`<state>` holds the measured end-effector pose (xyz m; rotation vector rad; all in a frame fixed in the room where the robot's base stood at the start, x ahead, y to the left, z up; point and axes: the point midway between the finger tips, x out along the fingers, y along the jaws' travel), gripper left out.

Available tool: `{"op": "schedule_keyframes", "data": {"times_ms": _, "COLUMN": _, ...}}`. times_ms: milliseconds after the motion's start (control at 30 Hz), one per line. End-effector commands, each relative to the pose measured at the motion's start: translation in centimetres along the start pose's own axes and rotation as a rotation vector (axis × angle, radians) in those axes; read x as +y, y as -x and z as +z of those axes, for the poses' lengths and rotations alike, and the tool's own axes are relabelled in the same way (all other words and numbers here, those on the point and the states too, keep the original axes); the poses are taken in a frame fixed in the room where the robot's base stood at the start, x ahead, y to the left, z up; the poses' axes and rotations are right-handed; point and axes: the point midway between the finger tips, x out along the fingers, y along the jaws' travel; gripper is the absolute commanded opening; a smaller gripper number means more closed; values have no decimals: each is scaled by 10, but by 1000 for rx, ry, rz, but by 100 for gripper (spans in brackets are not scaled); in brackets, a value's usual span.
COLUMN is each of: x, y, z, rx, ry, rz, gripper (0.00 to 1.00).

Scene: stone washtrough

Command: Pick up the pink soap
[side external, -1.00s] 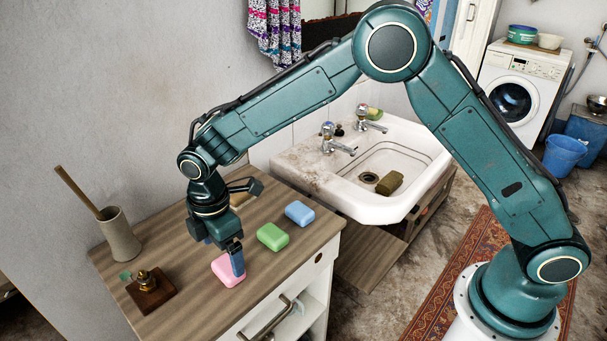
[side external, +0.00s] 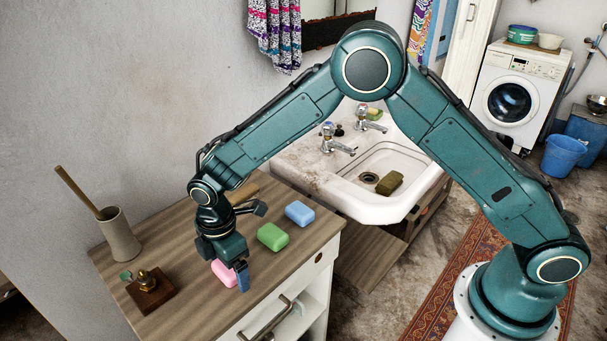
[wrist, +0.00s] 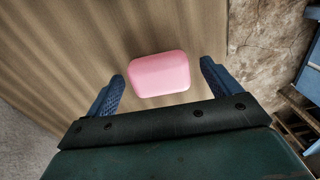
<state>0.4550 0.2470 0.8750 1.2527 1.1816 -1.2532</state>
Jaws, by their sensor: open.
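The pink soap (side external: 225,273) lies on the wooden counter, partly hidden behind my gripper in the side view. In the wrist view the pink soap (wrist: 160,74) lies flat ahead of my gripper (wrist: 160,80), in the gap between its two blue fingertips. There is a space on each side of the soap. My gripper (side external: 227,264) is open and empty, low over the counter by the soap; one blue finger shows clearly and the other is hidden. I cannot tell how high the fingertips are above the counter.
A green soap (side external: 272,236) and a blue soap (side external: 299,212) lie to the right on the counter (side external: 190,305). A brush holder (side external: 119,234) and a small wooden block with a brass piece (side external: 151,290) stand at left. The sink (side external: 365,205) is beyond the counter's right side.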

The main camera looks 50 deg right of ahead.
Motion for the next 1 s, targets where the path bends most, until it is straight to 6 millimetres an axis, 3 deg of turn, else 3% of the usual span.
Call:
{"op": "schedule_keyframes", "data": {"times_ms": 233, "x": 0, "y": 0, "z": 0, "rx": 0, "ry": 0, "rz": 0, "gripper": 89}}
{"op": "schedule_keyframes", "data": {"times_ms": 500, "x": 0, "y": 0, "z": 0, "rx": 0, "ry": 0, "rz": 0, "gripper": 40}}
{"op": "schedule_keyframes", "data": {"times_ms": 1000, "x": 1, "y": 11, "z": -1, "rx": 2, "ry": 0, "rz": 3, "gripper": 41}}
